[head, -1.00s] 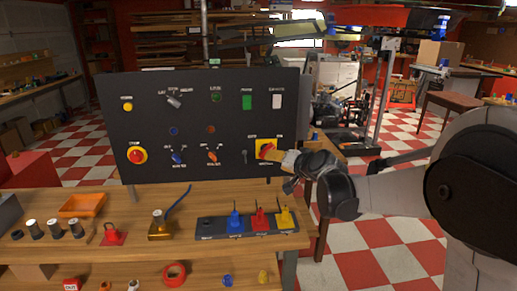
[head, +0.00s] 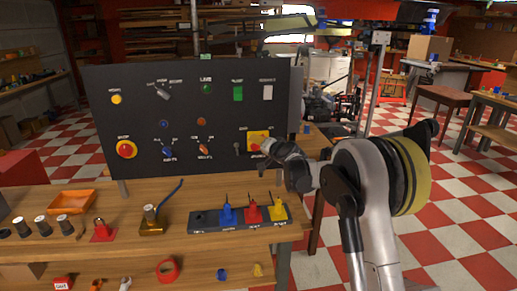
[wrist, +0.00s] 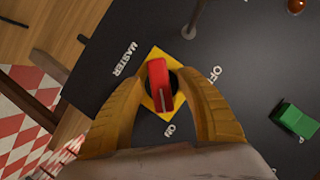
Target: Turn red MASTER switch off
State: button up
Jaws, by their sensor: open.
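The red MASTER switch (wrist: 160,86) is a red rotary handle on a yellow square plate (wrist: 151,55), marked MASTER, OFF and ON on the black panel. In the wrist view its white line lies at the end toward the ON mark. My gripper (wrist: 162,82) is open, with one yellow finger on each side of the handle. I cannot tell whether either finger touches it. In the head view the switch (head: 257,139) is at the panel's lower right, with my gripper (head: 266,146) right in front, partly hiding it.
The black panel (head: 135,100) carries other controls, including a red button (head: 126,149) at lower left and a green switch (head: 238,93). Below it, the wooden bench (head: 165,240) holds an orange tray (head: 68,201) and a dark strip with blue, red and yellow pieces (head: 250,213).

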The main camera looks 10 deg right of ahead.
jog(key=shift+w+a+f, duration=0.1)
jog(key=shift+w, duration=0.2)
grip_shut()
